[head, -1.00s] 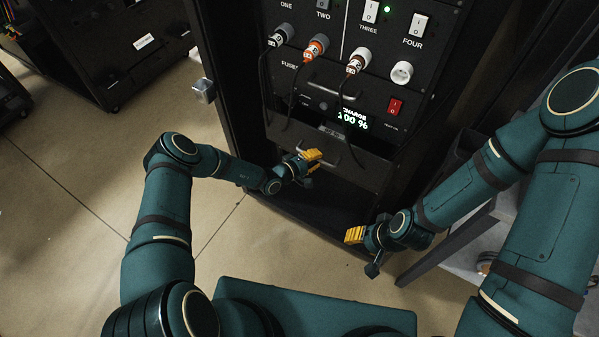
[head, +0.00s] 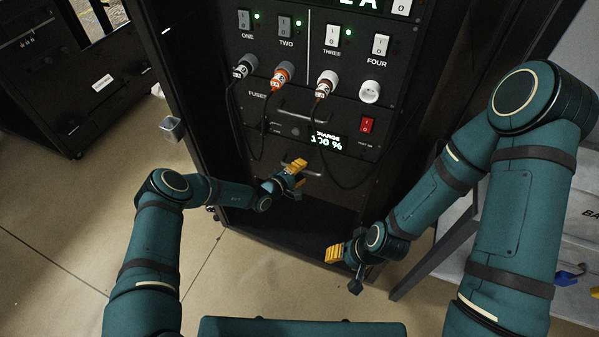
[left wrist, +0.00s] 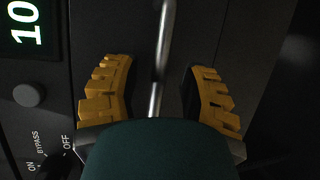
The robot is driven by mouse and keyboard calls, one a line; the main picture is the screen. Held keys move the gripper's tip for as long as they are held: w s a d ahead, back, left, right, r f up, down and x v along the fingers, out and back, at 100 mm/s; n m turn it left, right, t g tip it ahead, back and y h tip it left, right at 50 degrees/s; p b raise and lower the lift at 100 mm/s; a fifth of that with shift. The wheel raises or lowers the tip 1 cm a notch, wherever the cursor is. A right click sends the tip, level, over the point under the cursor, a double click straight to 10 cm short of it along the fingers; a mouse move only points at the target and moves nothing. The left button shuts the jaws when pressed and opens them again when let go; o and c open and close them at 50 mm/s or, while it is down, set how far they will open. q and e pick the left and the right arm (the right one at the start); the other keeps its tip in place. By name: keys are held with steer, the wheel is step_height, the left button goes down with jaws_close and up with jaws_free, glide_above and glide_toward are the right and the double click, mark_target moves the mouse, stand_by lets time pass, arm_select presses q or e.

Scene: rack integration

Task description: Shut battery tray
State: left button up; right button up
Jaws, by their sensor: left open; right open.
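The dark panel of what looks like the battery tray (head: 345,178) sits low in the rack, below the charge display (head: 326,141) reading 100 %. Its metal bar handle (left wrist: 164,50) runs up the middle of the left wrist view. My left gripper (head: 297,169) is at this panel, and its yellow fingers are open on either side of the handle, with gaps to it. My right gripper (head: 335,254) is open and empty, lower and further right, in front of the rack's bottom. How far the tray stands out is hard to tell.
Cables with plugs (head: 282,75) hang from the sockets above, looping down near my left gripper. A red switch (head: 367,125) is beside the display. Another dark cabinet (head: 60,90) stands at left, a grey cart (head: 530,240) at right. Floor is clear at lower left.

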arm_select(q)
steer(key=v, duration=1.2)
steer(key=shift+r, duration=0.1)
steer(key=s+d+m+g, duration=0.3)
steer(key=s+g, duration=0.3)
steer(key=s, duration=0.2)
steer(key=s+d+m+g, duration=0.25)
steer(key=s+g, duration=0.25)
steer(key=s, duration=0.4)
steer(key=s+a+r+m+y, duration=0.3)
steer(key=s+a+r+y, duration=0.2)
steer(key=s+r+y, duration=0.1)
steer(key=s+y, duration=0.1)
steer(key=s, duration=0.1)
steer(key=shift+s+a+t, duration=0.3)
steer(key=shift+s+t, duration=0.1)
